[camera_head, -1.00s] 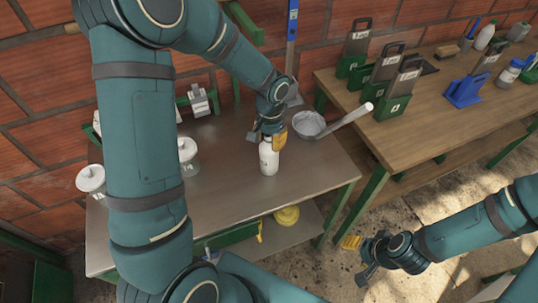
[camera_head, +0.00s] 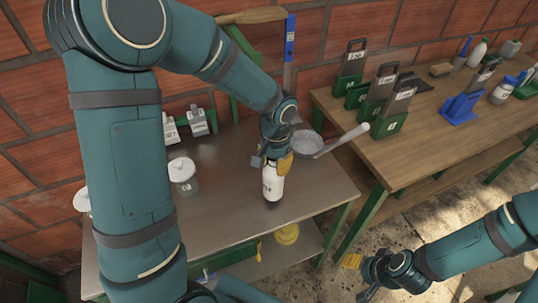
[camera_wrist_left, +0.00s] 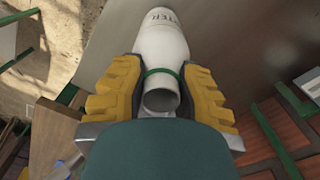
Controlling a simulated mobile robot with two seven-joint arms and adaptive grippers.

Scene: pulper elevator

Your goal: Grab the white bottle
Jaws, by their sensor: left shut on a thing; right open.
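The white bottle (camera_head: 272,186) is upright at the front middle of the metal table (camera_head: 230,228), with dark lettering on its side. My left gripper (camera_head: 277,160) is shut around its top from above. In the left wrist view the yellow finger pads (camera_wrist_left: 160,92) lie on both sides of the neck of the white bottle (camera_wrist_left: 160,45), which has a green band. I cannot tell whether its base touches the table. My right gripper (camera_head: 360,276) is open and empty, low at the right, off the table.
A grey bowl (camera_head: 306,144) with a long-handled scoop (camera_head: 343,139) stands behind and right of the bottle. A lidded jar (camera_head: 183,176) is at the left. The wooden table (camera_head: 440,130) at the right holds green-based holders (camera_head: 390,123) and a blue stand (camera_head: 462,106). A yellow object (camera_head: 286,234) is underneath.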

